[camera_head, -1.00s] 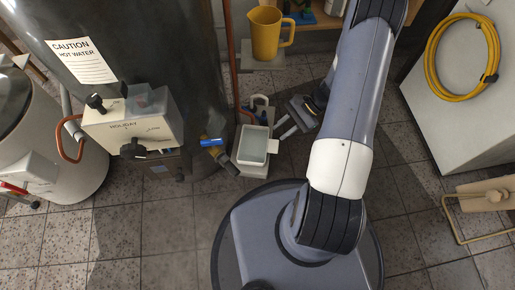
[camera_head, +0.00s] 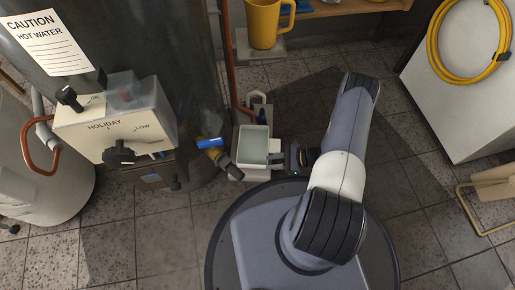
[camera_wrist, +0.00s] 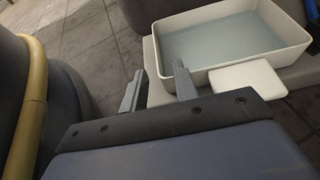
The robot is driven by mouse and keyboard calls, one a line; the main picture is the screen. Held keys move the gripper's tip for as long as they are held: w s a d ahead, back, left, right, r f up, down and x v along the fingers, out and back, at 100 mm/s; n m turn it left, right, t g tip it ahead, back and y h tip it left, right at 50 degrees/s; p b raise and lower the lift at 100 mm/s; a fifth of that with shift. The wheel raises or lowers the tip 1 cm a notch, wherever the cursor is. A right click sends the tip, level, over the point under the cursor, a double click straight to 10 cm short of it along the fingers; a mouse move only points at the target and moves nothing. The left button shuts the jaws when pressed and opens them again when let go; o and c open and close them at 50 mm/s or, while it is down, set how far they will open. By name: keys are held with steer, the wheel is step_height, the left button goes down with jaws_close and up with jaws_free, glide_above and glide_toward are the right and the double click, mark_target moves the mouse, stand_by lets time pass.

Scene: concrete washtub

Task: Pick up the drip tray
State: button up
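The drip tray (camera_head: 253,163) is a pale, shallow rectangular tray with a grey-blue inside, on a light base beside the tank. In the wrist view the tray (camera_wrist: 243,61) is at the upper right, with a flat white tab (camera_wrist: 220,80) at its near side. My gripper (camera_head: 281,158) is low, just right of the tray in the head view. In the wrist view my gripper (camera_wrist: 160,88) has its two fingers apart and nothing between them. The tab lies just right of the right finger, outside the gap. Whether they touch is unclear.
The dark tank with a white control box (camera_head: 115,125) stands left of the tray. A blue-handled valve (camera_head: 209,143) sticks out close to the tray's left. A yellow jug (camera_head: 263,24) stands behind. A yellow hose coil (camera_head: 433,45) hangs far right. Tiled floor is open at right.

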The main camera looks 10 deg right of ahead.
steer(key=b+x, duration=0.2)
steer(key=x, duration=0.5)
steer(key=shift+s+a+b, duration=0.15)
steer(key=shift+a+b, duration=0.05)
steer(key=shift+b, duration=0.15)
jaws_close()
steer(key=shift+r, duration=0.1)
